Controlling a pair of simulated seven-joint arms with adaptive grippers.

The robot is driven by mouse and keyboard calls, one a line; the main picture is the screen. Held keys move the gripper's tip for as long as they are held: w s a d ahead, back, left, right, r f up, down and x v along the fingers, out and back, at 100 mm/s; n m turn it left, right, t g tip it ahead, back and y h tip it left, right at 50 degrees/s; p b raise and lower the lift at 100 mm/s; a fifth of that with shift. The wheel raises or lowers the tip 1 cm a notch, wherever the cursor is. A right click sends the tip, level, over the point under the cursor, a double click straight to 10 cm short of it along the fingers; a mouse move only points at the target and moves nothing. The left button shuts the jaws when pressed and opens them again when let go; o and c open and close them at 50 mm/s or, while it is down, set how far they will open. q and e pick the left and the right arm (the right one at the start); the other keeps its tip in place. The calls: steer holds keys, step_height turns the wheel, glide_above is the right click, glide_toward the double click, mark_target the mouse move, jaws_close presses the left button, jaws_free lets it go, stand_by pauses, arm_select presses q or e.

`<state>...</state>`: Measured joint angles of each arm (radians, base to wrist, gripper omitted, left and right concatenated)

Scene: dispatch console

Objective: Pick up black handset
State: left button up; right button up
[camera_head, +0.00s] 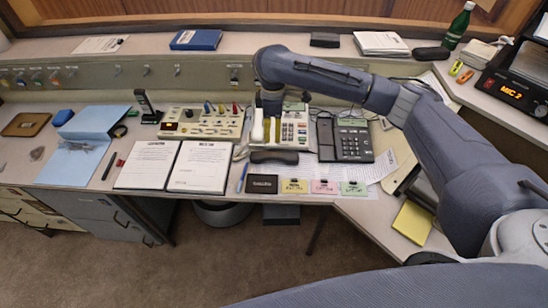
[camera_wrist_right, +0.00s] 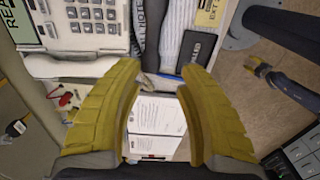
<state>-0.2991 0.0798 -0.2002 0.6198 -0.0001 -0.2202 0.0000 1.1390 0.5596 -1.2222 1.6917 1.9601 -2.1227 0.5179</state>
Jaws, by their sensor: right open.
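A black handset (camera_head: 274,157) lies crosswise on the desk, just in front of the cream desk phone (camera_head: 294,136). In the right wrist view the handset (camera_wrist_right: 152,35) is a dark bar at the top middle, beyond the fingertips. My right gripper (camera_head: 267,130) points down over the left part of the cream phone, behind the handset in the head view. Its yellow fingers (camera_wrist_right: 163,68) are apart, with nothing held between them. A second, black desk phone (camera_head: 353,140) stands to the right with its own receiver on its left side.
An open binder (camera_head: 174,166) lies left of the handset. A switch panel (camera_head: 200,122) is behind the binder. A green bottle (camera_head: 458,24) stands at the back right.

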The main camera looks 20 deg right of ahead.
mark_target(276, 154)
steer(key=f, duration=0.5)
steer(key=d+f, duration=0.1)
steer(key=f, duration=0.4)
steer(key=w+f, duration=0.1)
steer(key=f, duration=0.4)
steer(key=shift+d+f, duration=0.25)
steer(key=shift+f, duration=0.1)
jaws_close()
stand_by(0.3)
